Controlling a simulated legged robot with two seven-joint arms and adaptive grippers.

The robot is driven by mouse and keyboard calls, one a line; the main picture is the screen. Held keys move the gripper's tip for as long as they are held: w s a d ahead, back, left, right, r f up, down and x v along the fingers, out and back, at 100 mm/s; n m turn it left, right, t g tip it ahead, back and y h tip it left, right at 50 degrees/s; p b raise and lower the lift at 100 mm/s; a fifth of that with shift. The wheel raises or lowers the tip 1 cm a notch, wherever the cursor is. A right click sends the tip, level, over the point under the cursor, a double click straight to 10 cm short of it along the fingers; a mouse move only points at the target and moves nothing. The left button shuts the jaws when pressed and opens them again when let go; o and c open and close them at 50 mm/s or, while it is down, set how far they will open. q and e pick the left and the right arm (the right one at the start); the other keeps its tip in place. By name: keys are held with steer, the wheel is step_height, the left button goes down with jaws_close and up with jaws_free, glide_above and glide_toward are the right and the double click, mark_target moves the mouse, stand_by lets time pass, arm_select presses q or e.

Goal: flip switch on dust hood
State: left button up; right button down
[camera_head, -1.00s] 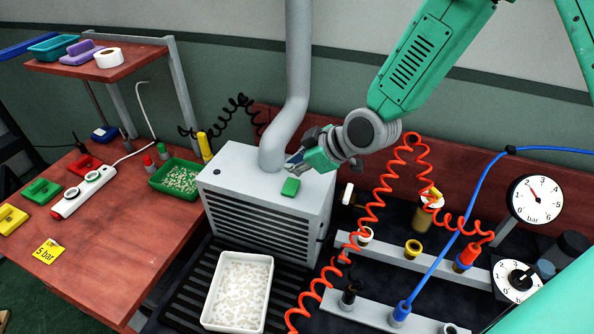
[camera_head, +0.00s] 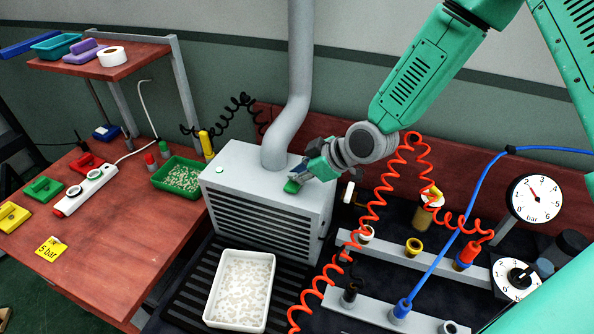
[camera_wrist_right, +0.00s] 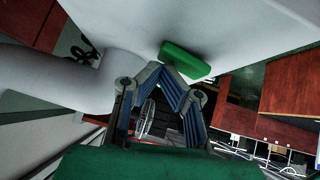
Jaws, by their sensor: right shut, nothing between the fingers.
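The dust hood (camera_head: 235,163) is a light grey box with a slatted front and a grey pipe rising from its top. Its green switch (camera_head: 291,187) sits on the top near the front right edge, and it also shows as a green block in the right wrist view (camera_wrist_right: 186,61). My right gripper (camera_head: 299,180) is shut and empty, with its fingertips right at the switch's back side. In the wrist view the fingertips (camera_wrist_right: 167,69) meet just by the switch; I cannot tell whether they touch it. A small round lamp (camera_head: 219,169) on the hood's top looks pale green-white. My left gripper is not in view.
A white tray (camera_head: 209,316) of pale bits lies on the black grating in front of the hood. A coiled red hose (camera_head: 373,205) hangs right of the hood. A red-brown bench (camera_head: 120,235) with coloured parts and a green bin (camera_head: 154,183) is at the left.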

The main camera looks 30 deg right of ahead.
steer(key=shift+s, duration=0.1)
steer(key=shift+s+r+p, duration=0.3)
steer(key=shift+s, duration=0.1)
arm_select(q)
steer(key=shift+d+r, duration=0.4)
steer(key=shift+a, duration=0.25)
arm_select(e)
steer(key=shift+a, duration=0.35)
